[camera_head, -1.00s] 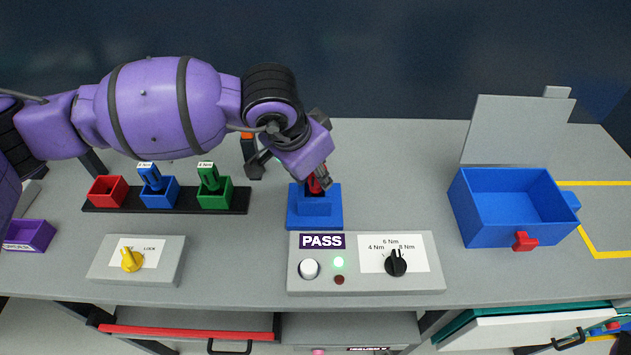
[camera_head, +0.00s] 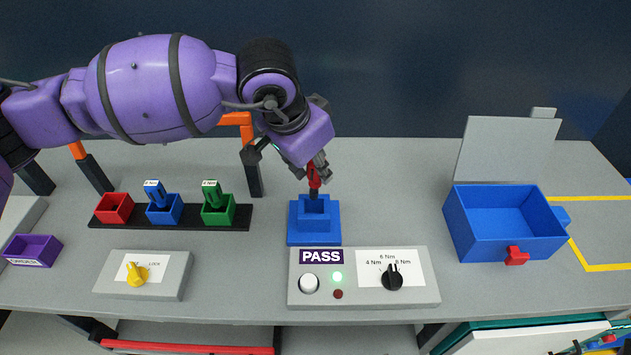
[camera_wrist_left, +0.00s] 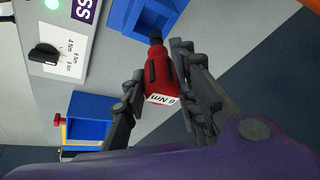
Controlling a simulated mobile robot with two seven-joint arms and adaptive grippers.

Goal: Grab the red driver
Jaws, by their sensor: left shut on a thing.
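The red driver (camera_wrist_left: 160,73), with a white "6 Nm" label on its end, is between the fingers of my left gripper (camera_wrist_left: 160,88) in the left wrist view. In the head view my left gripper (camera_head: 312,172) is shut on the red driver (camera_head: 314,182) and holds it above the blue tester socket (camera_head: 314,232). The driver's tip is near the socket's opening; I cannot tell whether it is fully clear of it. My right gripper is not in view.
A rack (camera_head: 242,222) holds an empty red holder (camera_head: 115,208), a blue driver (camera_head: 156,194) and a green driver (camera_head: 212,195). A tester panel (camera_head: 360,299) reads PASS with a green light. An open blue box (camera_head: 500,247) stands right; a yellow-knobbed panel (camera_head: 145,288) stands left.

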